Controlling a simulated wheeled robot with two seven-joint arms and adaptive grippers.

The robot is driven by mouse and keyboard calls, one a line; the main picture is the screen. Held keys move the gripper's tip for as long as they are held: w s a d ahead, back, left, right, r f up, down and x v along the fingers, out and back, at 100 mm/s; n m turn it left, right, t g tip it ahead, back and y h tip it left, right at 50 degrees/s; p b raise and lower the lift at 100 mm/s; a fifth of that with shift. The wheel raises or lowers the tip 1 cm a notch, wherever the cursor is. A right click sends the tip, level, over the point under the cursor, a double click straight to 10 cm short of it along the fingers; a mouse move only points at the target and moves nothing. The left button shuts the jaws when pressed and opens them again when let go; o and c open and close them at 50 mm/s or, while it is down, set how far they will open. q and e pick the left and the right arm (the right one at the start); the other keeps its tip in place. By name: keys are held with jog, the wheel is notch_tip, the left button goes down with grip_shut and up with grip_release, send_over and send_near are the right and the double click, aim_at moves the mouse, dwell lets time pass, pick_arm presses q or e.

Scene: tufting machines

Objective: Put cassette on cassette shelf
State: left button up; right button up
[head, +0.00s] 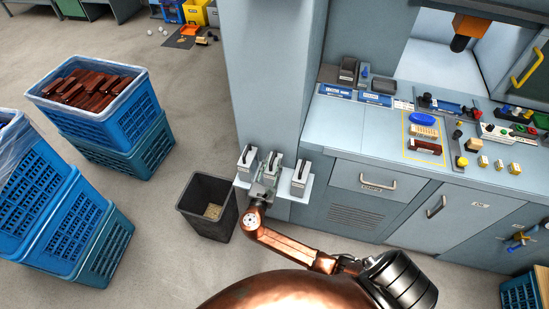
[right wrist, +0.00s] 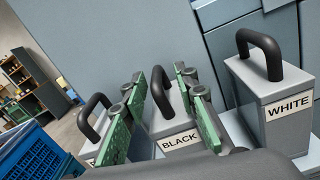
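Three grey cassettes with black handles stand upright in a row on a small light shelf (head: 309,184) on the machine's side. The left cassette (head: 246,163) and right cassette (head: 299,176) stand free. My right gripper (head: 266,181) is at the middle cassette (head: 273,163). In the right wrist view, that cassette is labelled BLACK (right wrist: 172,125), and the green fingers of my right gripper (right wrist: 165,110) stand apart on either side of its handle. The WHITE cassette (right wrist: 268,95) is at the right, and the left one (right wrist: 92,120) is partly hidden. My left gripper is not in view.
A dark bin (head: 209,205) stands on the floor just left of the shelf. Blue crates (head: 115,115) are stacked farther left, one filled with brown pieces. A grey bench (head: 385,150) with tools and a brush is at the right. Floor between bin and crates is clear.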

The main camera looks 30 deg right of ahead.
jog(key=v, duration=0.9)
jog(key=shift+p, duration=0.45)
jog(key=shift+d, duration=0.1)
